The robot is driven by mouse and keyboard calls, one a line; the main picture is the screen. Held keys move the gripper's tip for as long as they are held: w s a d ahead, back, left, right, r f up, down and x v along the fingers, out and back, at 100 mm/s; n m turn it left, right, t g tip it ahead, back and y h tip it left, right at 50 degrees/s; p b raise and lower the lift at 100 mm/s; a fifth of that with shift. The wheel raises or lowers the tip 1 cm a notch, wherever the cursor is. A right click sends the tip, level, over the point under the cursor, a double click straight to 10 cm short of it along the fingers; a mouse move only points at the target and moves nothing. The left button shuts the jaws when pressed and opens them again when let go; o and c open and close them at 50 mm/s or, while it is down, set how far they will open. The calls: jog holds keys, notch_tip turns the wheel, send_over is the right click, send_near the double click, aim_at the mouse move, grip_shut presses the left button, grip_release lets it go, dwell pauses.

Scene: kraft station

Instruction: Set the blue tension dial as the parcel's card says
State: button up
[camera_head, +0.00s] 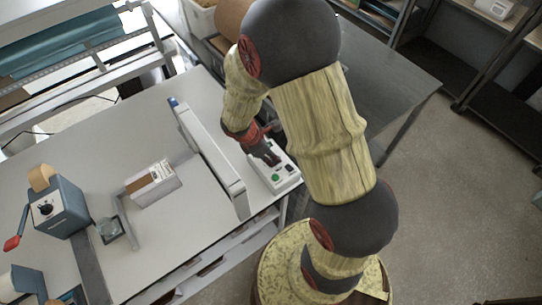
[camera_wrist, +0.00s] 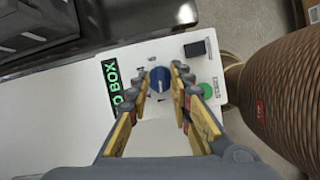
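The blue tension dial (camera_wrist: 159,78) sits on a white control box (camera_wrist: 150,52), its markings too small to read. My gripper (camera_wrist: 161,74) has its fingertips on either side of the dial, parted around it. I cannot tell whether they touch it. In the head view my gripper (camera_head: 264,152) is over the control box (camera_head: 284,182), and the dial is hidden there. A parcel (camera_head: 156,190) with a white card (camera_head: 161,170) on top lies on the worktable at left. The card's text is too small to read.
The control box also has a green button (camera_wrist: 207,90), a black switch (camera_wrist: 195,49) and a green-lettered display (camera_wrist: 111,77). A long grey-white bar (camera_head: 210,160) stands left of the box. A blue-grey tape dispenser (camera_head: 60,208) stands at far left.

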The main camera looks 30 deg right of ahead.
grip_shut()
jog(key=shift+m, duration=0.3)
jog(key=m+g, duration=0.1)
jog(key=m, duration=0.1)
jog(key=m+p, duration=0.1)
jog(key=m, duration=0.1)
jog(key=shift+w+g+y, duration=0.1)
jog(key=shift+g+y, duration=0.2)
jog(key=shift+g, duration=0.1)
jog(key=shift+d+m+g+y+p, duration=0.1)
jog(key=shift+m+g+y+p, duration=0.35)
jog(key=shift+m, duration=1.05)
jog(key=shift+o, duration=1.2)
grip_release()
jog(key=shift+w, duration=0.1)
